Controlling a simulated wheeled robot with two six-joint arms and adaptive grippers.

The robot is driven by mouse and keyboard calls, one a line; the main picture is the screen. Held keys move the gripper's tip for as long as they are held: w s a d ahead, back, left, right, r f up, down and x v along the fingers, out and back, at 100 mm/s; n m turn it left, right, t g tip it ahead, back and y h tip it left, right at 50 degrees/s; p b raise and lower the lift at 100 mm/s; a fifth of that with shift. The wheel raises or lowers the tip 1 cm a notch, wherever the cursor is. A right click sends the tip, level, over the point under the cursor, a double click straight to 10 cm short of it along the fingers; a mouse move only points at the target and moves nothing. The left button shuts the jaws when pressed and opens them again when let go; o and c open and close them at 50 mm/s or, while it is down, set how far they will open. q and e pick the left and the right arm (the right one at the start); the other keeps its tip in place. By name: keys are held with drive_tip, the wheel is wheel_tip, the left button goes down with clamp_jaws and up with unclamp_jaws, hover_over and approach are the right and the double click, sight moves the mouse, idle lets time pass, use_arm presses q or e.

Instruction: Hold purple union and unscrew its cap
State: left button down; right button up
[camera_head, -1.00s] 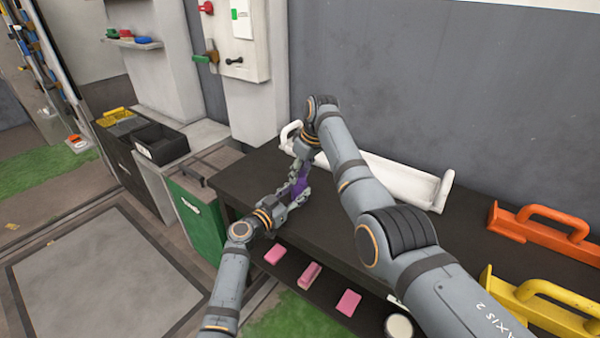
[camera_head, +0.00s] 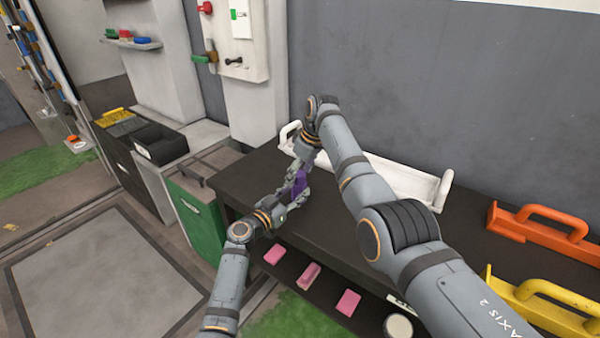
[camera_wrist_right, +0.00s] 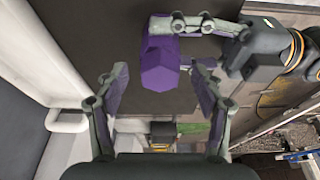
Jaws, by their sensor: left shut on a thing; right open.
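The purple union (camera_head: 300,184) is held above the dark bench top. In the right wrist view the union (camera_wrist_right: 160,62) is a faceted purple body, with its lower end pointing between the right fingers. I cannot make out a seam between cap and body. My left gripper (camera_head: 291,194) is shut on the union; in the right wrist view it (camera_wrist_right: 178,27) reaches in from the right and grips the upper part. My right gripper (camera_wrist_right: 160,90) is open, its purple-padded fingers on either side of the union's lower end, with visible gaps. In the head view my right gripper (camera_head: 299,172) is partly hidden.
A dark bench (camera_head: 345,225) lies beneath both grippers. A white tray-like holder (camera_head: 400,181) stands behind my right arm. An orange handled block (camera_head: 540,228) and a yellow one (camera_head: 545,305) are at the right. Pink blocks (camera_head: 310,275) lie on the lower shelf.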

drive_tip(key=shift+r, duration=2)
drive_tip(key=shift+s+a+m+t, duration=0.15)
drive_tip(key=shift+m+t, duration=0.15)
drive_tip(key=shift+m, duration=0.7)
drive_tip(key=m+h, duration=0.1)
drive_tip(key=m, duration=0.4)
drive_tip(key=m+h, duration=0.1)
drive_tip(key=m, duration=0.2)
drive_tip(key=shift+a+t+h, duration=0.1)
drive_tip(key=shift+t+h, duration=0.2)
drive_tip(key=shift+t, duration=0.1)
drive_tip(key=shift+m, duration=1)
